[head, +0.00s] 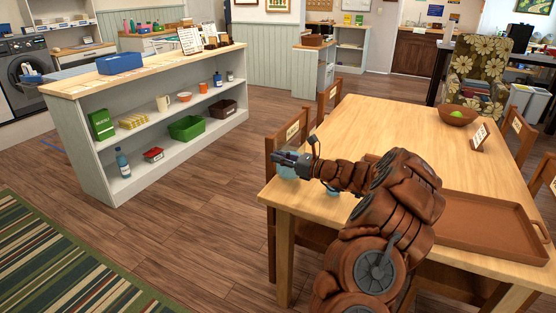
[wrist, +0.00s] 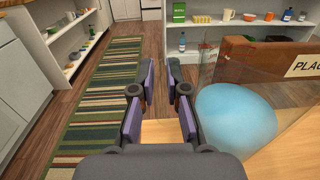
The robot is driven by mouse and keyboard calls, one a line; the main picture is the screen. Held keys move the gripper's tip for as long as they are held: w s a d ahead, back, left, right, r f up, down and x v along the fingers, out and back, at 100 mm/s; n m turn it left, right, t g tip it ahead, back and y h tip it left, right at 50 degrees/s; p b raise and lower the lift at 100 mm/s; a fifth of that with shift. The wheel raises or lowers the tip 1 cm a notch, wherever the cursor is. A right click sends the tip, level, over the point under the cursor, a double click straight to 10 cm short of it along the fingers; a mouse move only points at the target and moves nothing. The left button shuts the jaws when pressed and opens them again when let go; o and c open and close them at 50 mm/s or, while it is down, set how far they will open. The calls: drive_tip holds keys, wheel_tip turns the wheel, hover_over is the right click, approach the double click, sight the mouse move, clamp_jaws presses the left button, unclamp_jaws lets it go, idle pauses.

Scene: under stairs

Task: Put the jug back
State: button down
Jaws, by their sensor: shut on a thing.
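A clear jug with a rounded light-blue body inside it (wrist: 237,118) is at the right of the wrist view, close beside my right finger. Whether the jug touches the table is unclear.
The wooden table (head: 390,120) holds a brown tray (head: 485,232), a bowl (head: 458,116) and a small sign (head: 480,138). Chairs (head: 288,135) line its sides. A white shelf unit (head: 90,150) at left holds a cream mug or pitcher (head: 163,103), a green bin (head: 187,127) and bottles. Open floor lies between.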

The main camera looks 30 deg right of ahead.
sight(280, 174)
drive_tip(key=shift+f+p, duration=0.35)
drive_tip(key=shift+f, duration=1.1)
drive_tip(key=c, duration=1.2)
unclamp_jaws()
drive_tip(key=shift+f, duration=0.1)
